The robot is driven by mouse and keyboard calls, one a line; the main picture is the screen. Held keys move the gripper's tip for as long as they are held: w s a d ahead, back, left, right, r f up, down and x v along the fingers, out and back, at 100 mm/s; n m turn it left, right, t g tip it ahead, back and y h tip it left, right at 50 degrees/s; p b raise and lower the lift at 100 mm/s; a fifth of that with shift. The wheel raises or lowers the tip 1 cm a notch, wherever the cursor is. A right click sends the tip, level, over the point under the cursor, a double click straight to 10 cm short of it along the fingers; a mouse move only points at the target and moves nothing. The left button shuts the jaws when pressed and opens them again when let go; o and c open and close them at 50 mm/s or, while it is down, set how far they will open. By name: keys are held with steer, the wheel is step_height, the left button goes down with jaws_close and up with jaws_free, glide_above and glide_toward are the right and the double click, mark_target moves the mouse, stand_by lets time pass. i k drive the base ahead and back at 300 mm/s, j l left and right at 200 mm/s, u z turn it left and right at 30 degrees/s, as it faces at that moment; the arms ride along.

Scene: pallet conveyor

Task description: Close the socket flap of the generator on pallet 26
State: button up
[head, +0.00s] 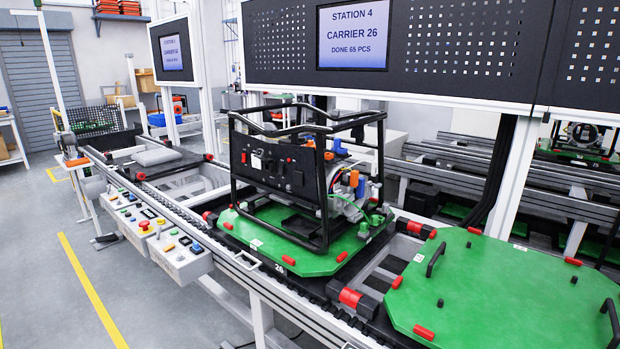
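The generator (284,178) stands upright in its black tube frame on the green pallet (322,264) in the middle of the head view. The number 26 shows on the pallet's front edge. The generator's black control panel (293,179) faces the front left, with red and white parts on it. The sockets and their flap are too small to tell apart, and I cannot tell whether the flap is open. Blue, orange and yellow engine parts show at the right of the frame. My gripper is not in view.
An empty green pallet (484,290) with black handles lies to the right on the conveyor. Control boxes (180,254) with buttons stick out at the front left. A screen (352,36) above reads Station 4, Carrier 26. The floor (50,290) at the left is clear.

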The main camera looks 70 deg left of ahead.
mark_target(262, 151)
steer(key=k+l+u, duration=0.1)
steer(key=u, duration=1.45)
steer(key=j+u, duration=0.15)
steer(key=u, duration=0.85)
steer(key=i+j+z, duration=0.1)
steer(key=j, duration=0.3)
steer(key=i+j+z, duration=0.15)
steer(key=j, duration=0.25)
steer(key=j+z, duration=0.1)
steer(key=j, duration=0.35)
steer(key=i, duration=0.05)
